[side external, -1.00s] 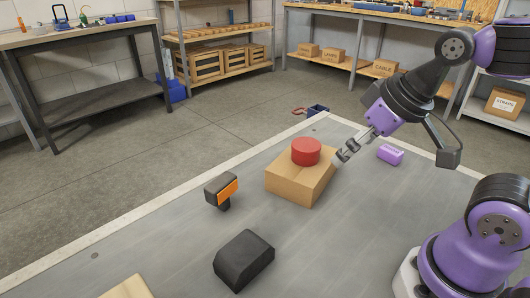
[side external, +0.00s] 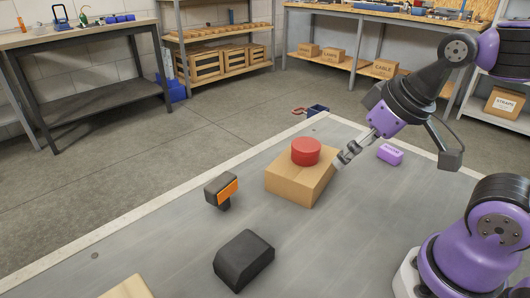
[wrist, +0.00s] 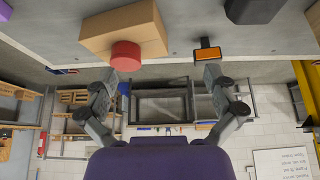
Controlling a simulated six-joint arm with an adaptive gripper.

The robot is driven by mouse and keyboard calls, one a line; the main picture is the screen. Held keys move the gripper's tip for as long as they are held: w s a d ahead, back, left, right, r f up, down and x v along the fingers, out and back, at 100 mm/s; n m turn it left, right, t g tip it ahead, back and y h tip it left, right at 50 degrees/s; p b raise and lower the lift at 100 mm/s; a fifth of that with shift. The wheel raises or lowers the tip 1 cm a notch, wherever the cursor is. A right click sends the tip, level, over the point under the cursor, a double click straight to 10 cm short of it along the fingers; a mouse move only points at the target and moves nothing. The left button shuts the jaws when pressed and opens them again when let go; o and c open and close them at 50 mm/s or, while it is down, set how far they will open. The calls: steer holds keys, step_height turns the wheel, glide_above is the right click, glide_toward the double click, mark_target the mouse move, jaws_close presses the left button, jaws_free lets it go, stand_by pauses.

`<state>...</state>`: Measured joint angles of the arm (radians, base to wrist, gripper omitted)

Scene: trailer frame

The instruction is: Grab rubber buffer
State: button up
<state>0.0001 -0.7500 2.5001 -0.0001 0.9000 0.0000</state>
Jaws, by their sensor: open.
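No label marks the rubber buffer. A dark faceted block (side external: 244,260) lies on the grey surface at the front, and a red cylinder (side external: 306,151) stands on a tan wooden block (side external: 291,187). I cannot tell which is the buffer. In the wrist view the red cylinder (wrist: 126,55) sits near the left finger, with the tan block (wrist: 130,30) behind it. The dark block (wrist: 252,9) is cut off at the top edge. My gripper (side external: 341,160) is open, tilted down beside the tan block's right side. In the wrist view my gripper (wrist: 160,73) has nothing between its fingers.
A black and orange device (side external: 222,190) stands left of the tan block. A purple box (side external: 390,154) lies right of my gripper. A tan board (side external: 127,288) is cut off at the bottom. Workbenches and shelves stand well back. The surface's front right is mostly clear.

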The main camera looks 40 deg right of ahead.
steer(key=n+g+y, duration=0.4)
steer(key=n+g, duration=0.2)
steer(key=n, duration=1.2)
glide_toward(245, 248)
steer(key=shift+w+f, duration=0.15)
steer(key=shift+n+y, duration=0.3)
steer(key=x, duration=0.4)
steer(key=shift+a+f, duration=0.2)
steer(key=shift+f, duration=0.15)
steer(key=x, duration=0.5)
steer(key=shift+d+f, duration=0.15)
steer(key=shift+f, duration=0.25)
steer(key=c, duration=1.4)
